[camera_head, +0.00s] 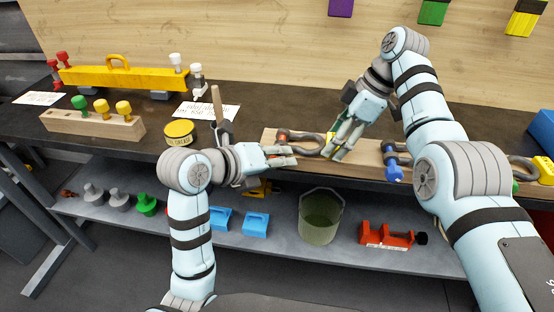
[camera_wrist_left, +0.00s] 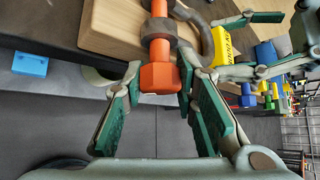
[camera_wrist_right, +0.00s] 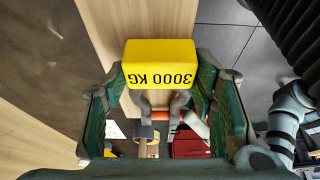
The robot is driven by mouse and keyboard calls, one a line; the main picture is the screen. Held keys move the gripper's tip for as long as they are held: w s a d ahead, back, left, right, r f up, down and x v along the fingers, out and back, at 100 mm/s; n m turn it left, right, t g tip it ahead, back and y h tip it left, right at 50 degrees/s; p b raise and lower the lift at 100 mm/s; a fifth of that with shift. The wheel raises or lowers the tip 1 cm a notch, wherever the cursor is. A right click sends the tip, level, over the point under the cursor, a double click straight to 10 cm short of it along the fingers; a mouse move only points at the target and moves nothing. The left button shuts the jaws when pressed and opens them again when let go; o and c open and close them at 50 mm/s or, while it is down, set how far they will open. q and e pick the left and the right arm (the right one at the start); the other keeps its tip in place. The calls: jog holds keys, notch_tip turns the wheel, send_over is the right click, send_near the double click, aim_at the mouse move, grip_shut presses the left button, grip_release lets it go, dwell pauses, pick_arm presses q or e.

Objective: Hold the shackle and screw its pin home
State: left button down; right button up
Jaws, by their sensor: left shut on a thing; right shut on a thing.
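The grey shackle (camera_head: 305,148) lies at the wooden board's front edge, with an orange-red pin (camera_wrist_left: 160,50) through its ears. A yellow block marked 3000 KG (camera_wrist_right: 160,65) sits on its bow. My right gripper (camera_head: 338,150) is shut on this yellow block; its fingers flank the block in the right wrist view (camera_wrist_right: 160,95). My left gripper (camera_head: 290,156) is shut on the pin's orange hex head (camera_wrist_left: 160,77), one finger on each side. The left fingers hide the head in the head view. I cannot tell how deep the thread sits.
A shackle with a blue pin (camera_head: 393,168) lies to the right, and a yellow-marked one (camera_head: 525,168) farther right. A yellow tin (camera_head: 180,132) and a wooden block with coloured knobs (camera_head: 92,124) stand left. A bucket (camera_head: 320,216) stands on the lower shelf.

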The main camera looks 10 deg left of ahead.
pick_arm(q)
jog(key=shift+f+m+y, duration=0.1)
jog(key=shift+m+y, duration=0.2)
jog(key=shift+y, duration=0.1)
jog(key=c, duration=1.3)
grip_release()
jog(key=shift+a, duration=0.1)
